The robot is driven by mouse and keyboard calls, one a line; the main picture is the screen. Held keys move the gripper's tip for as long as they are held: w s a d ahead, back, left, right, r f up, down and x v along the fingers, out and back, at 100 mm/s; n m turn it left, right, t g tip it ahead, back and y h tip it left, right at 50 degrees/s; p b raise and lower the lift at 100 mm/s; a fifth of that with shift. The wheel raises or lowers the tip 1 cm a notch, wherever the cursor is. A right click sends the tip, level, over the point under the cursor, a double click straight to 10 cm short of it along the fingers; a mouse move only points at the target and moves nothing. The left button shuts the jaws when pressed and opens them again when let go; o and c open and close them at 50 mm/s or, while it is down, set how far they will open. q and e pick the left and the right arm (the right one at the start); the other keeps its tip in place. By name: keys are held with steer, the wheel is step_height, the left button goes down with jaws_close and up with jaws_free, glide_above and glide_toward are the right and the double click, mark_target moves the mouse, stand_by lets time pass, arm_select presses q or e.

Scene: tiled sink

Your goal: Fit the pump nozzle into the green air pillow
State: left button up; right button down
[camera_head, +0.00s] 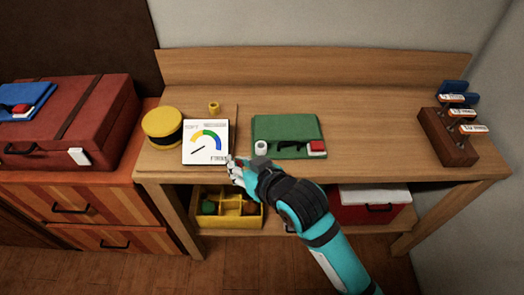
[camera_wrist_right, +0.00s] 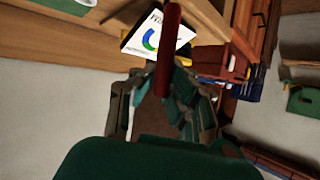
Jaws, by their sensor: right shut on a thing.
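The green air pillow (camera_head: 288,124) lies flat on the wooden bench, with a black strap-like piece and a red-and-white piece (camera_head: 317,148) at its front edge. A white hollow cylinder (camera_head: 261,147) stands at its front left corner. My right gripper (camera_head: 237,170) is at the bench's front edge, left of the pillow and apart from it. It is shut on a slim red rod (camera_wrist_right: 170,45), which points away from the fingers in the right wrist view; whether this is the pump nozzle I cannot tell. My left gripper is not in view.
A white dial card (camera_head: 205,142) stands close left of my right gripper. A yellow-and-black cylinder (camera_head: 162,124) and small yellow ring (camera_head: 214,107) are nearby. A brown rack (camera_head: 446,137) stands at the right. Red case (camera_head: 70,120) at left. Bench between pillow and rack is clear.

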steer(key=shift+w+f, duration=0.2)
steer(key=shift+w, duration=0.2)
steer(key=w+d+f+p, duration=0.1)
steer(key=w, duration=0.3)
steer(key=w+d+f+p, duration=0.1)
steer(key=w+d+f, duration=0.1)
steer(key=w, duration=0.3)
steer(key=w+d+f+p, duration=0.1)
steer(key=w+d, duration=0.1)
steer(key=w, duration=0.3)
steer(key=shift+f, duration=0.45)
steer(key=shift+f, duration=0.25)
steer(key=c, duration=1.4)
jaws_free()
steer(key=shift+r, duration=0.1)
steer(key=shift+c, duration=0.2)
